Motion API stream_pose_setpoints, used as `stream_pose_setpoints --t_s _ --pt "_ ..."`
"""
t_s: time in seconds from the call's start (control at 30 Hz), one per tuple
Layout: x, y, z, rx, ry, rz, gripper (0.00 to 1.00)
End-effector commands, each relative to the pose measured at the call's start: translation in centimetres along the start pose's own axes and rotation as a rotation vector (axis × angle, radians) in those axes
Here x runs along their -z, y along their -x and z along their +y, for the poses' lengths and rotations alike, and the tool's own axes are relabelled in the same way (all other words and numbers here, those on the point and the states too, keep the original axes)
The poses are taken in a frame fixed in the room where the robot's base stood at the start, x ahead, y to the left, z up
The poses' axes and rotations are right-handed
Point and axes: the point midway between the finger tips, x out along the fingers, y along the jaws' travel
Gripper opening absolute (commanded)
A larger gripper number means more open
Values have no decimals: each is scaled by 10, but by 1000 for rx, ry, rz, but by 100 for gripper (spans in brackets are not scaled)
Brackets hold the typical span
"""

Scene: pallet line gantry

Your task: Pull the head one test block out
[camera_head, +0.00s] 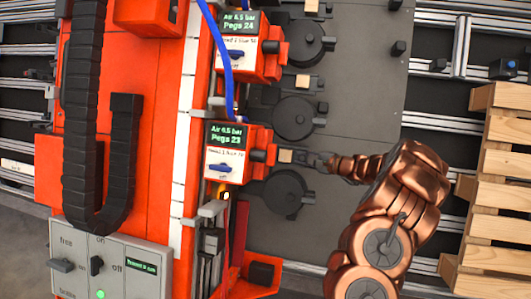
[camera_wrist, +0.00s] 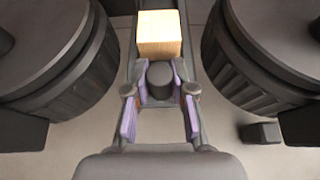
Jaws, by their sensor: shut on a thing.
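A small pale wooden block (camera_head: 285,156) sits beside the lower orange head (camera_head: 232,155), whose screen reads "Air 6.5 bar Pegs 23". My gripper (camera_head: 316,161) reaches in from the right, just right of the block. In the wrist view the block (camera_wrist: 160,32) is straight ahead. A dark round peg (camera_wrist: 160,78) stands on the near side of the block. The two purple-padded fingers of my gripper (camera_wrist: 160,90) are closed around this peg. Whether the peg is fixed to the block is unclear.
Dark round discs (camera_head: 285,194) and (camera_head: 294,118) flank the block closely. The upper orange head (camera_head: 244,48) reads "Pegs 24", with another block (camera_head: 302,81) near it. A wooden pallet (camera_head: 505,160) stands at right. A switch box (camera_head: 112,265) is at lower left.

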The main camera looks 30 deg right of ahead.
Motion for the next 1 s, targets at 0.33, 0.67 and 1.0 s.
stream_pose_setpoints --t_s 0.33,0.67,1.0 --pt "6 13 1 -1 -1 0 4" --pt "12 24 1 -1 -2 1 4" --pt "17 32 2 -3 -3 4 5"
